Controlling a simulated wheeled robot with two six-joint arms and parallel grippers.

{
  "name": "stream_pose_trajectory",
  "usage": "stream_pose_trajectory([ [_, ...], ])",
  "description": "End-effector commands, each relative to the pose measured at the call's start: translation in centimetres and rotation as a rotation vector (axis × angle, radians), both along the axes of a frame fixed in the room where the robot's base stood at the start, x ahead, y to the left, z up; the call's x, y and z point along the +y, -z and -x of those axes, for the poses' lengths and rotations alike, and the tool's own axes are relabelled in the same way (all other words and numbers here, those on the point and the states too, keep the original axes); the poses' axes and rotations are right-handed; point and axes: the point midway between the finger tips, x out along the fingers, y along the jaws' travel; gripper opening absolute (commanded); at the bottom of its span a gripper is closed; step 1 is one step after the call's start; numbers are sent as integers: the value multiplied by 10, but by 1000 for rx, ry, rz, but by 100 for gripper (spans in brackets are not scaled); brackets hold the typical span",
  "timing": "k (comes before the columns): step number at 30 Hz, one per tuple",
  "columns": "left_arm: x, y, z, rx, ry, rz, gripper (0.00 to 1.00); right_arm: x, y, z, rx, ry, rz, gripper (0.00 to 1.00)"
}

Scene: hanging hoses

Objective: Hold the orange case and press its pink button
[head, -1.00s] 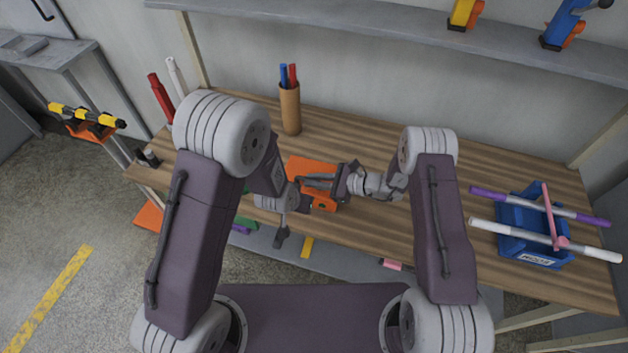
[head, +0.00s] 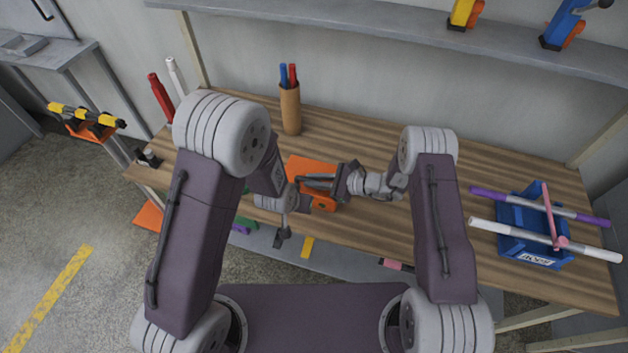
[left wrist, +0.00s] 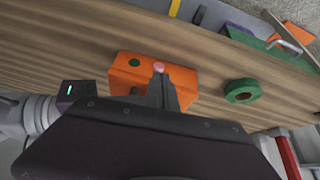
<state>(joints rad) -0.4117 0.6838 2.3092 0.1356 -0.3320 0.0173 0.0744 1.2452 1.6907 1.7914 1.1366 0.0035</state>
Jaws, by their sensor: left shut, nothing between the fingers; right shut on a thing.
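The orange case (head: 325,168) lies on the wooden workbench, between my two arms. My right gripper (head: 304,181) reaches in from the right and is shut on the case. The left wrist view shows the case (left wrist: 125,76) with a pink button (left wrist: 159,67) and a round green spot (left wrist: 134,62) on it. My left gripper (left wrist: 161,78) is shut and empty, its fingertips right at the pink button. I cannot tell whether they touch it. In the head view the button is hidden and the left fingers are hard to make out.
A green ring (left wrist: 242,92) lies near the case on the bench. A brown cup (head: 290,110) with red and blue pens stands behind it. A blue rack (head: 520,247) holding rods stands at the right. A grey shelf (head: 360,24) runs along the wall.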

Motion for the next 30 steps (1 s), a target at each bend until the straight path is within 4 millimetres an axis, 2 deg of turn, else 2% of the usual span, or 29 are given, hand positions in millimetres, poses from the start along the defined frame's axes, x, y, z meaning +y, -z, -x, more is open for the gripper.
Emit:
stream_pose_trajectory([
  [2,9,11,20,110,-134,20,0,0,7,4,15,-4,9,0],
  [4,19,22,52,265,-367,51,0,0,7,4,15,-4,9,0],
  [7,19,34,112,534,-771,102,0,0,7,4,15,-4,9,0],
  [10,1,37,170,823,-1205,149,0,0,7,4,15,-4,9,0],
  [12,-24,31,201,1054,-1551,194,0,0,7,5,15,-4,9,0],
  [14,-51,22,211,1254,-1843,248,0,0,7,5,15,-4,9,0],
  [15,-68,15,208,1387,-2035,294,0,0,7,5,15,-4,9,0],
  [17,-89,8,189,1586,-2307,387,0,0,7,5,15,-4,9,0],
  [18,-97,5,169,1718,-2481,466,0,0,7,5,15,-4,9,0],
  [19,-99,4,151,-1727,2478,-515,0,0,7,5,15,-4,9,0],
  [20,-96,5,132,-1643,2344,-539,0,0,7,4,15,-4,9,0],
  [22,-80,14,94,-1475,2094,-593,0,0,7,4,15,-4,9,0],
  [24,-54,28,67,-1335,1913,-647,0,0,7,4,15,-4,9,0],
  [27,-17,55,53,-1171,1772,-691,0,0,7,4,15,-4,9,0],
  [30,7,78,61,-1066,1705,-670,0,0,7,4,14,-4,9,0],
])
